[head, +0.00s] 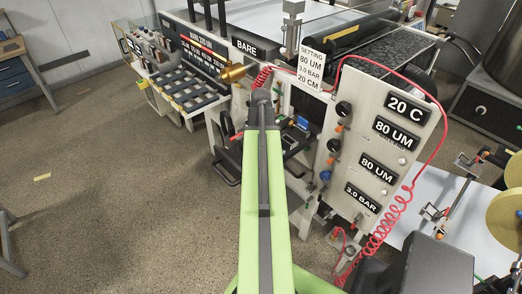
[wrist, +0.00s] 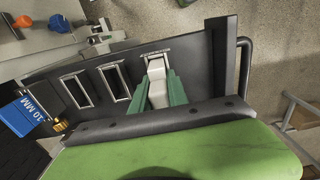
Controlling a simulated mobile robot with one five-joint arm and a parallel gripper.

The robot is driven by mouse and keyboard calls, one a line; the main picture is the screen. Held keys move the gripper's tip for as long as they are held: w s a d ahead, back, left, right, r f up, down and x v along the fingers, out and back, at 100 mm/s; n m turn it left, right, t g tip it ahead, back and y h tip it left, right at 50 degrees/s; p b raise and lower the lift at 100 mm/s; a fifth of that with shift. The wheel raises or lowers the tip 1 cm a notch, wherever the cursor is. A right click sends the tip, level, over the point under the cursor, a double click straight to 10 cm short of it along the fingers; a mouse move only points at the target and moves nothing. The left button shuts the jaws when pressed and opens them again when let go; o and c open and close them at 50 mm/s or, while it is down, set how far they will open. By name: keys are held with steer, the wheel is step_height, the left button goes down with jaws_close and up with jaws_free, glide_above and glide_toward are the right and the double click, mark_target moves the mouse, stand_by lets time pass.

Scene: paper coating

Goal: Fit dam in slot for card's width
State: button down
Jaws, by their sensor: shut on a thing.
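In the wrist view my gripper (wrist: 158,96) has its two green fingers shut on a pale grey block, the dam (wrist: 157,84). The dam's far end meets a pale-framed slot (wrist: 154,53) in a dark plate (wrist: 118,113); I cannot tell how deep it sits. Small lettering by that slot is unreadable. Two more framed slots, the left one (wrist: 80,90) and the middle one (wrist: 115,82), look empty. In the head view my arm hides the gripper and dam. The card (head: 310,69) reads "SETTING 80 UM 3.0 BAR 20 CM".
A blue block marked "10 MM" (wrist: 20,115) is left of the plate. A dark handle (wrist: 245,62) stands at its right. The upright panel (head: 368,135) right of my arm carries knobs and a red coiled hose (head: 378,233). Open floor (head: 110,190) lies left.

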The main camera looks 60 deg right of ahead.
steer(key=shift+f+b, duration=0.65)
steer(key=shift+f, duration=0.05)
steer(key=c, duration=1.2)
jaws_free()
steer(key=shift+r, duration=0.15)
step_height(320, 180, up, 12)
steer(key=p, duration=1.2)
